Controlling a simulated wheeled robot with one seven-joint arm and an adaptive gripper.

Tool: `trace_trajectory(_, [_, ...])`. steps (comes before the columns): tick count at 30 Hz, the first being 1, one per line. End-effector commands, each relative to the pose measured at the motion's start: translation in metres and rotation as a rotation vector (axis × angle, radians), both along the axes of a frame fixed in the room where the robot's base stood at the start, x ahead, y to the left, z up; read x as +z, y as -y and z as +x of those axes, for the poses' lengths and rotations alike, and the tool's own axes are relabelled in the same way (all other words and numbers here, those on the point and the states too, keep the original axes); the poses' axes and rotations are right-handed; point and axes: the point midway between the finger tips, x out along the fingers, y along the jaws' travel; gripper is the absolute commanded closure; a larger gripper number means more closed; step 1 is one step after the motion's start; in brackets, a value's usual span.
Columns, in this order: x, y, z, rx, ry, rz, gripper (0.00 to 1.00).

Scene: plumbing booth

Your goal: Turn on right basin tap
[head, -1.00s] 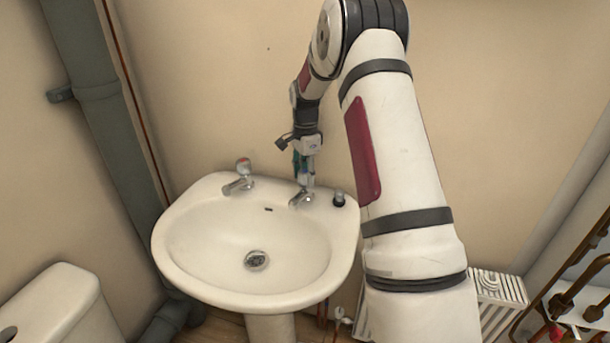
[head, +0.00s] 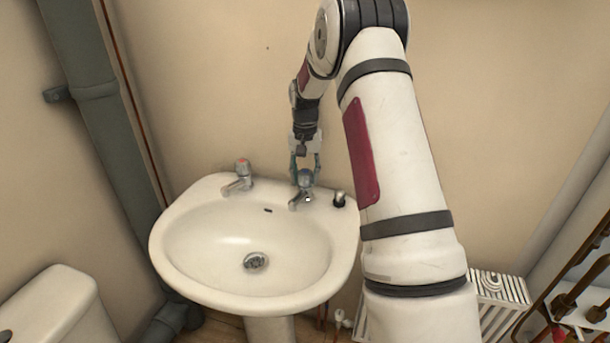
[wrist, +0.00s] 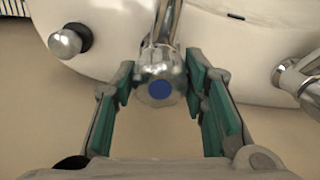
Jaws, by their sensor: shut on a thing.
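The right basin tap (head: 303,190) is chrome and stands on the back right of the white basin (head: 180,245). Its knob has a blue cap, seen in the middle of the wrist view (wrist: 160,88). My gripper (head: 305,175) comes down over the tap from above. In the wrist view its green-padded fingers (wrist: 163,92) stand on either side of the knob and are shut on it. The exact contact of the pads with the knob is hard to see. The left tap (head: 240,175), with a red cap, stands apart on the back left of the basin.
A dark plug with a metal top (head: 340,198) sits on the basin rim right of the tap. The wall (head: 220,90) is close behind. A white toilet cistern (head: 50,300) is at lower left, a radiator (head: 500,292) at lower right.

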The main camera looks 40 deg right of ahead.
Motion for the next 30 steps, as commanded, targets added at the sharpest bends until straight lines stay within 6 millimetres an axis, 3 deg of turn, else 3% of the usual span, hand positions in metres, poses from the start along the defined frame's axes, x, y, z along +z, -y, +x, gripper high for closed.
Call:
trace_trajectory(18, [0.0004,0.0001,0.0000,0.574,0.001,0.001,0.88])
trace_trajectory(30, [0.0001,0.0004,0.0001,0.827,0.001,0.000,0.88])
